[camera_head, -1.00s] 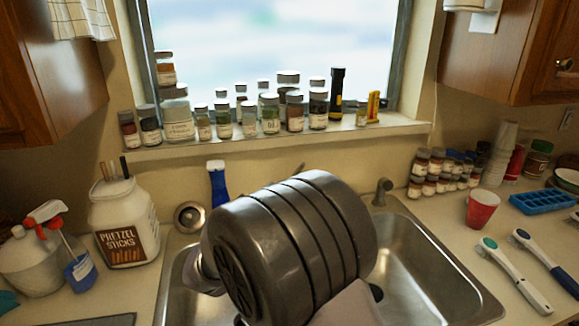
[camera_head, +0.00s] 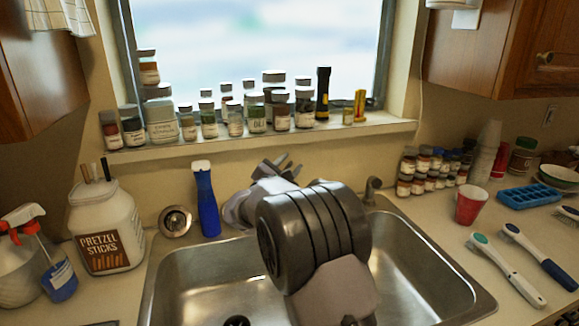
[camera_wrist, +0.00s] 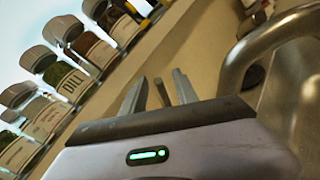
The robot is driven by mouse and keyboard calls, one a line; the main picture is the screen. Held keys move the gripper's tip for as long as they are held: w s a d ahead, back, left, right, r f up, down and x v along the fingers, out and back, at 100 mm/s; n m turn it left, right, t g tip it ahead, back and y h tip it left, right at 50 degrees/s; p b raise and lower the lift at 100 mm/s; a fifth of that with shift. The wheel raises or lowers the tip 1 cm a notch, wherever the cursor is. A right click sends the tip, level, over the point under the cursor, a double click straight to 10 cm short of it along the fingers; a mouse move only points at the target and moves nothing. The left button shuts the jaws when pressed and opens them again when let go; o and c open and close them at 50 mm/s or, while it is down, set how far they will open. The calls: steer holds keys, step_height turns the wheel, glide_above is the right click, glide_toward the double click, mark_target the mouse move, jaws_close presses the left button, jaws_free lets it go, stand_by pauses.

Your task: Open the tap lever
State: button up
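My gripper (camera_head: 279,163) is behind the sink, in front of the window wall, with its fingers spread. In the wrist view its fingertips (camera_wrist: 158,88) point away toward the wall. A thin dark upright piece (camera_wrist: 161,93) shows between the two fingers and looks like the tap lever. I cannot tell whether the fingers touch it. A curved metal tap spout (camera_wrist: 265,42) is at the right of the wrist view. In the head view my arm hides most of the tap.
The window sill (camera_head: 240,138) holds several spice jars and a flashlight (camera_head: 322,94). A metal fixture (camera_head: 372,188) is at the right sink rim. The sink (camera_head: 210,275) is open below.

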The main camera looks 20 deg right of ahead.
jaws_close()
stand_by(1.3)
